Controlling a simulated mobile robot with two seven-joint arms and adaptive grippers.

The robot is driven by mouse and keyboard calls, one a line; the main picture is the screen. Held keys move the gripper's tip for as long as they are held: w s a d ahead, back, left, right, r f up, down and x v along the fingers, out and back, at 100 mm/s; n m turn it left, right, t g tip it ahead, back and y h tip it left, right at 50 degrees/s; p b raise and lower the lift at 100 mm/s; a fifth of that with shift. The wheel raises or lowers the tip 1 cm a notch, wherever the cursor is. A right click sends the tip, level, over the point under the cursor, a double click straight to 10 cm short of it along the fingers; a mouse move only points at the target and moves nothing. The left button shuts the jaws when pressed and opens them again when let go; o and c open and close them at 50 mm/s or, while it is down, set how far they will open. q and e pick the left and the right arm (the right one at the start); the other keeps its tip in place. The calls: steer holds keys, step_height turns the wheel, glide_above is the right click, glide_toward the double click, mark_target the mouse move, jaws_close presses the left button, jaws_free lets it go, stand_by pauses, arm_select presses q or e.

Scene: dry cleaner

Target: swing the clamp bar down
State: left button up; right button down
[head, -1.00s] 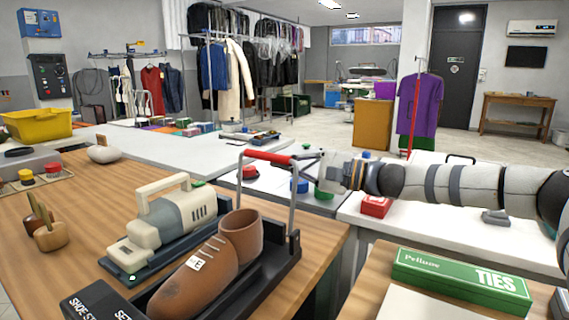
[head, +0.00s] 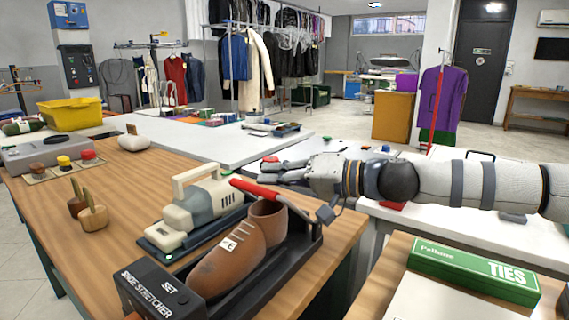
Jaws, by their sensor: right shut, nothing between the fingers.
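The clamp bar has a red grip (head: 257,190) and grey side arms. It lies low across the brown shoe (head: 232,262), near the shoe's opening. The shoe bears a white tag and sits in a black stretcher base (head: 290,262) on the wooden table. My right gripper (head: 270,174) comes in from the right, just above and behind the red grip in the picture. It is shut with nothing held. I cannot tell whether it touches the bar. My left gripper is not in view.
A cream handheld machine (head: 196,207) stands left of the shoe. A black shoe stretcher box (head: 157,292) is in front. A green ties box (head: 473,271) lies on the right table. Brushes (head: 92,217) stand at left; bare wood lies between them and the machine.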

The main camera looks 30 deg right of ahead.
mark_target(263, 190)
steer(key=a+f+n, duration=0.1)
steer(key=s+a+f+n, duration=0.1)
steer(key=a, duration=0.1)
steer(key=shift+s+f+n+h, duration=0.15)
steer(key=shift+n+h, duration=0.15)
steer(key=shift+h, duration=0.1)
steer(key=shift+s+a+f+n+h, duration=0.15)
steer(key=shift+a+f+n, duration=0.25)
steer(key=shift+f, duration=0.1)
steer(key=shift+s+a+f+n+h, duration=0.15)
steer(key=shift+a+f+n, duration=0.15)
steer(key=shift+f+n, duration=0.15)
steer(key=shift+f, duration=0.1)
